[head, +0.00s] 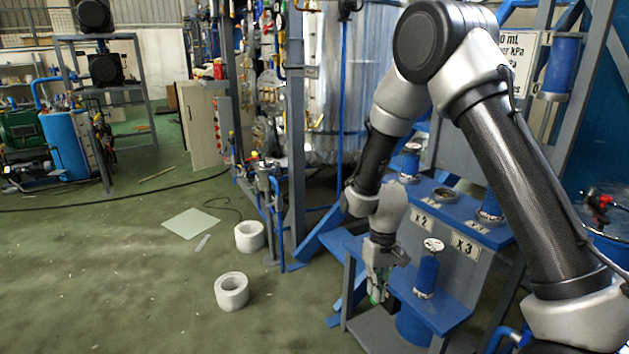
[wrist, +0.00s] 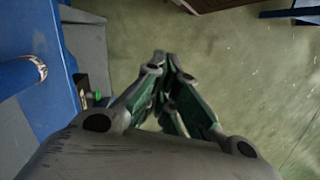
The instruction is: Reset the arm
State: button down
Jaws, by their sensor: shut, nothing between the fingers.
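My arm reaches down from the upper right in the head view, bent at the elbow. My gripper (head: 377,297) points downward beside the blue stand (head: 440,312), at its left side. In the wrist view my gripper (wrist: 163,58) shows its two fingers with green inner pads, their tips together. It is shut and empty. Below the fingertips the green floor shows. Part of my gripper's surroundings is hidden by my own arm and wrist.
A blue cylinder (head: 427,275) with a round gauge stands on the blue stand, close right of my gripper. Two white rolls (head: 232,291) (head: 249,236) and a pale sheet (head: 191,223) lie on the floor. A large metal tank (head: 350,80) stands behind. The floor at left is open.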

jog(key=s+d+r+m+t, duration=0.1)
jog(key=s+d+r+t, duration=0.1)
jog(key=s+d+r, duration=0.4)
jog(key=s+d+r+m+t, duration=0.1)
jog(key=s+d+r, duration=0.6)
jog(key=r, duration=0.9)
jog(key=s+d+r+m+t, duration=0.1)
jog(key=s+d+r+t, duration=0.2)
jog(key=s+d+r, duration=0.4)
notch_tip(320, 180, up, 4)
jog(key=shift+d+r+t+h, duration=0.25)
jog(key=shift+t+h, duration=0.05)
